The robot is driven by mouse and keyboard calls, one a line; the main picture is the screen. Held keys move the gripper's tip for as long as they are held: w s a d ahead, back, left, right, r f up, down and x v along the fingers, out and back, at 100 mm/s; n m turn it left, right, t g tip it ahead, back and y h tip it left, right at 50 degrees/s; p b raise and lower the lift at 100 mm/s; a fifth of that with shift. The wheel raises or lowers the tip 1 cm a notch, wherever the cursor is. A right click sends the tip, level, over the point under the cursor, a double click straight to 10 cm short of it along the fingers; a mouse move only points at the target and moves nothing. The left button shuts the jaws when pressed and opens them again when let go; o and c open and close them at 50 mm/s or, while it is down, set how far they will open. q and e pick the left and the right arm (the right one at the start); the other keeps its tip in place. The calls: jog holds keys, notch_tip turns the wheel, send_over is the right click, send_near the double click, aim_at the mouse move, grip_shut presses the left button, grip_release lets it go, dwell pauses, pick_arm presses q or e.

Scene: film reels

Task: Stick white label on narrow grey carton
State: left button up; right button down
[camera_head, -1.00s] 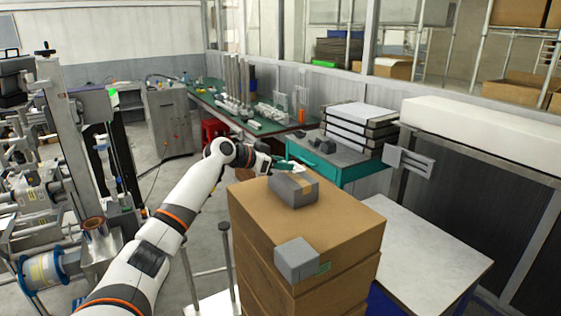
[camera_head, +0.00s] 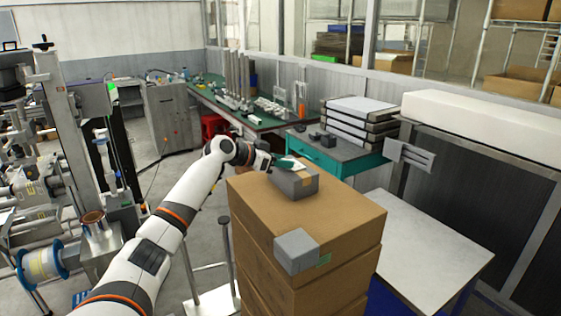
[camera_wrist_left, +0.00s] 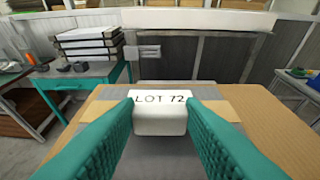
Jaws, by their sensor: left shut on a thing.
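A grey carton (camera_head: 290,186) with a tan tape band lies on top of a stack of brown boxes. My left gripper (camera_head: 288,163) is just above and behind its far edge. In the left wrist view, the teal fingers of my left gripper (camera_wrist_left: 160,104) are shut on a white label (camera_wrist_left: 160,118) reading "LOT 72". The grey carton's top (camera_wrist_left: 160,154) and tan band show behind and below the label. I cannot tell whether the label touches the carton. My right gripper is not in view.
A teal bench (camera_head: 335,163) with black-and-white stacked cases stands behind. A pale table (camera_head: 435,240) is at the right, mostly clear. Machinery stands at the left.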

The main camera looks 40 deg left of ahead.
pick_arm(q)
jog(key=shift+d+f, duration=0.1)
jog(key=shift+f, duration=0.35)
dwell(0.3)
jog(key=o, duration=1.1)
jog(key=shift+o, duration=0.2)
jog(key=shift+r, duration=0.1)
jog(key=b+v, duration=0.5)
jog(key=v, duration=0.7)
